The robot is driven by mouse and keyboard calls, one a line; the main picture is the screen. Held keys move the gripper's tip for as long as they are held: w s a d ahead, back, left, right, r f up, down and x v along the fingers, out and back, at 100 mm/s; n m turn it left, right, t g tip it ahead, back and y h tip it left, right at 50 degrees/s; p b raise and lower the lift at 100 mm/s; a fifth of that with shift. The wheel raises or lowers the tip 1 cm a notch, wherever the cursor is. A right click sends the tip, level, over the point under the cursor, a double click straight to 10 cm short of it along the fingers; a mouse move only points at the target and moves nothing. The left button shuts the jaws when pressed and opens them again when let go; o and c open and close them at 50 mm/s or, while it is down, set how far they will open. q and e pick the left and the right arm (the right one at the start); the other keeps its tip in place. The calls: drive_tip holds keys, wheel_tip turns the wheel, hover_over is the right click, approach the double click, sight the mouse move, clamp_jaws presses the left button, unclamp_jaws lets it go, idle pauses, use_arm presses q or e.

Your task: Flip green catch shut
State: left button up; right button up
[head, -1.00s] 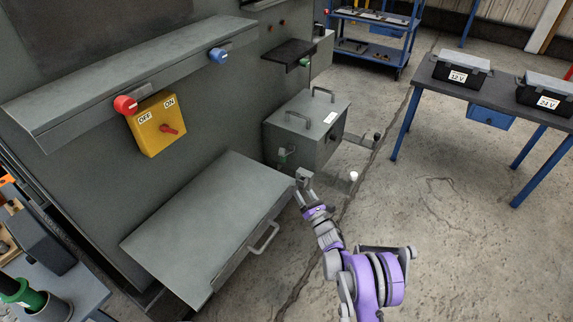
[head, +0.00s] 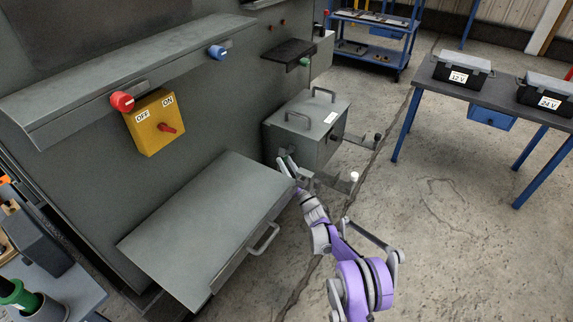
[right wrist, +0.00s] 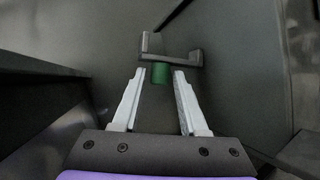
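The green catch (right wrist: 160,73) shows in the right wrist view as a small green block under a grey bracket (right wrist: 172,57). It is on the front of the grey enclosure box (head: 302,135). In the head view my gripper covers it. My right gripper (right wrist: 159,72) is open, with one pale finger on each side of the green part, near the fingertips. I cannot tell whether they touch it. In the head view my right gripper (head: 285,162) is at the lower left corner of the box front. My left gripper is not in view.
A grey sloped cabinet lid (head: 205,215) with a handle lies just left of my right arm. A rod with a white knob (head: 354,177) sticks out right of the gripper. A yellow OFF/ON switch (head: 155,122) is on the wall. Floor at the right is clear up to the table (head: 500,95).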

clamp_jaws()
idle(1.1)
